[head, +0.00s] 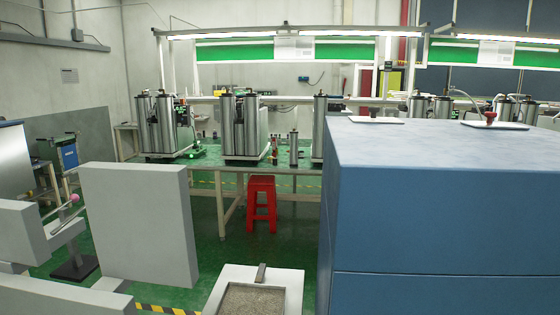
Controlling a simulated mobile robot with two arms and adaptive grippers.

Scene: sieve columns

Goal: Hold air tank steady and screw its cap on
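Neither of my grippers shows in the head view. Several tall silver cylinders stand in groups on a long workbench (212,167) at the back. One group (238,127) is near the middle and another (160,125) is left of it. A small slim silver cylinder (293,149) stands upright on the bench, right of the middle group. I cannot tell which, if any, is the air tank, and no loose cap can be made out.
A large blue box (440,200) fills the right and hides part of the bench. A grey upright panel (140,225) stands at left. A red stool (261,205) is under the bench. A pale tray (290,285) is at front. Green floor shows between.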

